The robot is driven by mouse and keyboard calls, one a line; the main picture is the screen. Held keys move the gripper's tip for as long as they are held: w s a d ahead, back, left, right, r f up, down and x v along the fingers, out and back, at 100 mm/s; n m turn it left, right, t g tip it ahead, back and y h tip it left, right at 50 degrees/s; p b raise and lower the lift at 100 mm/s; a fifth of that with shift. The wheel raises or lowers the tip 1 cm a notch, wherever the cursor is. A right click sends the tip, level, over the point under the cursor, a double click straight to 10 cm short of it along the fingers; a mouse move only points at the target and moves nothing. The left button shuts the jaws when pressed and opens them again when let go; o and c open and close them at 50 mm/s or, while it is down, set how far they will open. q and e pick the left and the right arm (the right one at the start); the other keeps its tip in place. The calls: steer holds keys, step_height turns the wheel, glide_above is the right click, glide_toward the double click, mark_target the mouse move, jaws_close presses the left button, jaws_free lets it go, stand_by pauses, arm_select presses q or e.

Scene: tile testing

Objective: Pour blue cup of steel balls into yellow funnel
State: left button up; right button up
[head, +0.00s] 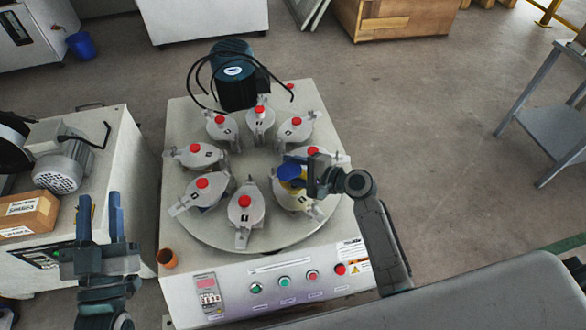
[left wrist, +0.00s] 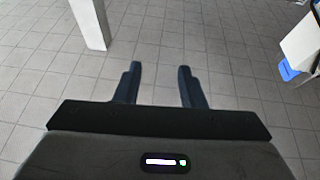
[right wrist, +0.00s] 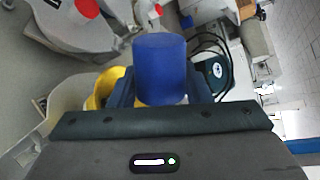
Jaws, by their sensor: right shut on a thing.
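My right gripper (head: 304,177) is shut on the blue cup (head: 289,170) above the right front part of the round turntable. The cup fills the middle of the right wrist view (right wrist: 160,70), between the fingers. The yellow funnel (head: 292,184) shows just below the cup, and partly behind the gripper in the right wrist view (right wrist: 104,88). I cannot see steel balls or the inside of the cup. My left gripper (head: 100,207) is open and empty, left of the machine; its spread fingers show in the left wrist view (left wrist: 157,82).
Several grey jars with red knobs (head: 245,203) ring the turntable (head: 255,160). A dark motor with cables (head: 236,75) stands behind it. An orange cup (head: 167,258) sits on the machine's front left corner. Buttons (head: 284,282) line the front panel. A grinder bench stands left.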

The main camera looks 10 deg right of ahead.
steer(key=shift+r+p, duration=0.2)
steer(key=shift+p, duration=0.8)
steer(key=shift+f+p, duration=0.1)
steer(key=shift+p, duration=0.55)
steer(key=shift+w+d+f+m+y, duration=0.1)
steer(key=shift+d+m+y, duration=0.15)
steer(key=shift+m, duration=0.75)
arm_select(q)
steer(key=s+d+f+g, duration=0.1)
steer(key=s+f+g, duration=0.3)
steer(key=f, duration=0.5)
steer(key=s+d+f+g, duration=0.1)
steer(key=s+f+g, duration=0.3)
steer(key=f+g, duration=0.4)
steer(key=shift+s+f+n+g, duration=0.25)
steer(key=shift+f+n+g, duration=0.15)
steer(key=shift+f, duration=0.55)
arm_select(e)
steer(key=shift+w+d+f+m+y, duration=0.1)
steer(key=shift+w+m+y, duration=0.05)
steer(key=shift+m+y, duration=0.25)
